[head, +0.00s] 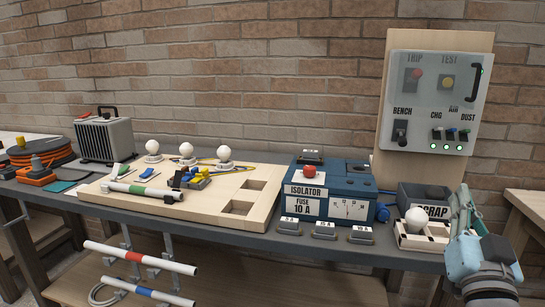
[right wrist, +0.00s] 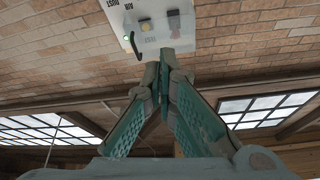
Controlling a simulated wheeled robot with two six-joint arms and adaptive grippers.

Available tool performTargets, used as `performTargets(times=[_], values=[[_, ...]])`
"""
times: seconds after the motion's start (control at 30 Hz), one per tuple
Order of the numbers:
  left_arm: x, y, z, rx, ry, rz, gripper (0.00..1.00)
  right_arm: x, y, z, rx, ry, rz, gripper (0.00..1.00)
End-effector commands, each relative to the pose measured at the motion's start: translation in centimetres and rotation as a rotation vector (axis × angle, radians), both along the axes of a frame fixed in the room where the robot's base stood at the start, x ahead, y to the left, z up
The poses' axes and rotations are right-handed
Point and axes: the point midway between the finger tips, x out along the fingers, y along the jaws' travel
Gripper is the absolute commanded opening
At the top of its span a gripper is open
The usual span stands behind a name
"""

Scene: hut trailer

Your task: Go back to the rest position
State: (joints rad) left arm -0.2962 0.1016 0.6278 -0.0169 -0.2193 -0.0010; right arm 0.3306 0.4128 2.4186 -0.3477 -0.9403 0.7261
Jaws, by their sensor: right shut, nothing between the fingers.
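My right gripper (head: 463,208) is at the right end of the bench in the head view, raised beside the scrap bin and pointing up. In the right wrist view the gripper (right wrist: 163,65) has its green-padded fingers closed together at the tips, with nothing between them. Brick wall and the switch panel (right wrist: 155,25) show beyond the fingertips in that view. My left gripper is not in either view.
The bench (head: 255,238) holds a wooden board (head: 215,212), a blue isolator box (head: 330,185), a scrap bin (head: 425,200) and a bulb (head: 416,219) in a wooden holder (head: 425,241). The switch panel (head: 432,103) stands behind. Tubes (head: 140,257) hang below the bench's front.

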Motion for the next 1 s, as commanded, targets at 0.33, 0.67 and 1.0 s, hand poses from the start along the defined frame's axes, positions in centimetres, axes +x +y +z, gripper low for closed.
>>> performTargets(times=[0.33, 0.67, 1.0], values=[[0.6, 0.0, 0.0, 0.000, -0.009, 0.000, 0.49, 0.2, -0.1, -7.8, 0.001, 0.235, -0.021, 0.00], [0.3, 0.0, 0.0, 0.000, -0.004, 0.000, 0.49, -3.5, 1.7, -23.9, -0.019, 0.730, 0.005, 0.00], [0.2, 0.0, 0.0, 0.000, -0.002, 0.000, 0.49, -19.0, 6.3, -41.8, -0.074, 1.439, 0.186, 0.00]])
